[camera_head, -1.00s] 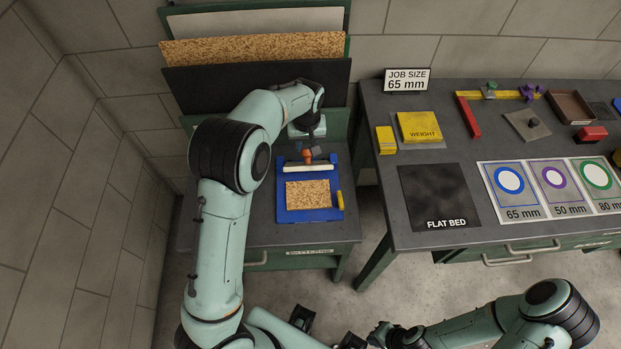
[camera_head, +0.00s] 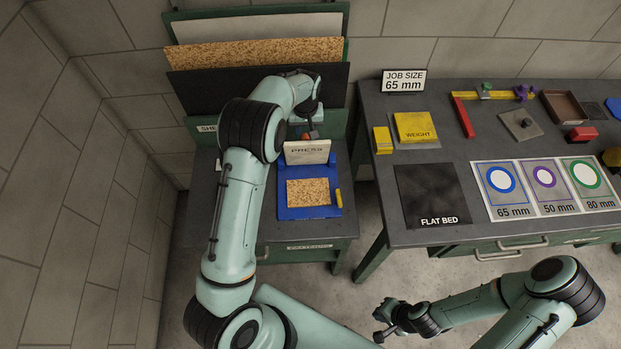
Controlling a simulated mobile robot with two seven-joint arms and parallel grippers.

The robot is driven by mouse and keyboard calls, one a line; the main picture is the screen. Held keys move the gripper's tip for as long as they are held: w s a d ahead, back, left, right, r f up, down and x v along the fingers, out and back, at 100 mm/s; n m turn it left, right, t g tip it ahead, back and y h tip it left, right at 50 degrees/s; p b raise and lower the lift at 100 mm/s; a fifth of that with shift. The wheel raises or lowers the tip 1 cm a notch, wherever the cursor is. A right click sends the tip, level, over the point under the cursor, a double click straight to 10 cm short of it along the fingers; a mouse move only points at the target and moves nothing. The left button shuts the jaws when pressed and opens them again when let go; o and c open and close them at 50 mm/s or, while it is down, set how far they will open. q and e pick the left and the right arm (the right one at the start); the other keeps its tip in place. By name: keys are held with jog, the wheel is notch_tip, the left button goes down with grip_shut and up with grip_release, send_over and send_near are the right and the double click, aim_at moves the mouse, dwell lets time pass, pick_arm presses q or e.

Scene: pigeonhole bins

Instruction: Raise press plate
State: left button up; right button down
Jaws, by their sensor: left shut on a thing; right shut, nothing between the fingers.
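The press plate (camera_head: 306,152) is a pale plate marked PRESS. It stands tilted up at the back of a blue press base (camera_head: 306,212), with its lettered face showing. My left gripper (camera_head: 308,134) is at the plate's top edge, shut on an orange-red part of it; my arm partly hides the fingers. A speckled tan square (camera_head: 308,192) lies uncovered on the blue base. My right gripper (camera_head: 381,325) is shut and empty, low in the view over the floor, away from the press.
A yellow stick (camera_head: 339,198) lies by the base's right edge. Upright sheets (camera_head: 250,55) stand behind my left arm. The right table holds a yellow weight (camera_head: 416,126), a dark flat bed (camera_head: 432,190) and ring cards (camera_head: 508,190). The floor between tables is clear.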

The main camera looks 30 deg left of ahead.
pick_arm(q)
jog(key=o, duration=0.8)
jog(key=shift+s+f, duration=0.1)
pick_arm(e)
jog(key=shift+s, duration=0.15)
pick_arm(q)
jog(key=shift+s+d+r+p, duration=0.15)
jog(key=shift+r+p, duration=0.2)
jog(key=shift+r, duration=1.2)
jog(key=shift+s+d+r+p, duration=0.1)
jog(key=shift+r+p, duration=0.25)
jog(key=shift+r, duration=1.2)
pick_arm(e)
jog(key=shift+w+r, duration=0.9)
jog(key=shift+w, duration=0.25)
